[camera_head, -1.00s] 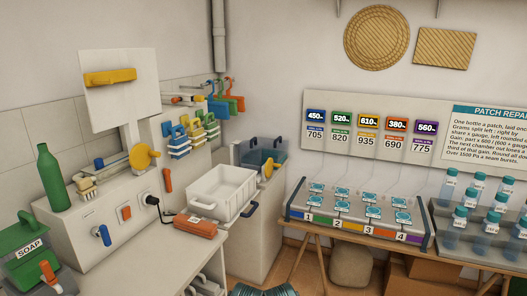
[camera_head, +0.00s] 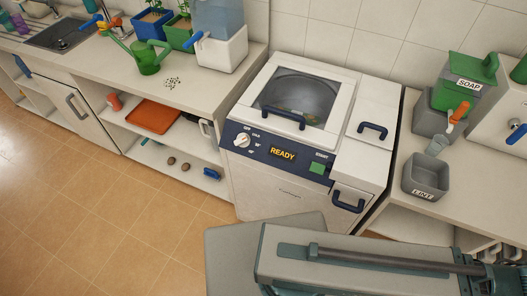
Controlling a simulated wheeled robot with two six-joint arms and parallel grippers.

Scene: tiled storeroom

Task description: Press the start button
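The green start button (camera_head: 317,168) sits under the word START on the dark blue front panel of a white top-loading machine (camera_head: 285,205), in the middle of the head view. The panel's display (camera_head: 282,153) reads READY in orange. A white dial (camera_head: 242,140) is at the panel's left. The clear lid (camera_head: 300,98) is closed, with colourful contents faintly visible beneath. Neither gripper shows. Grey arm links of mine cross the bottom right of the view, below and in front of the machine.
A counter at left holds a green watering can (camera_head: 150,57), potted plants and a water dispenser (camera_head: 218,45). At right stand a SOAP box (camera_head: 459,92) and a grey LINT bin (camera_head: 425,177). Tiled floor (camera_head: 110,225) is clear at lower left.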

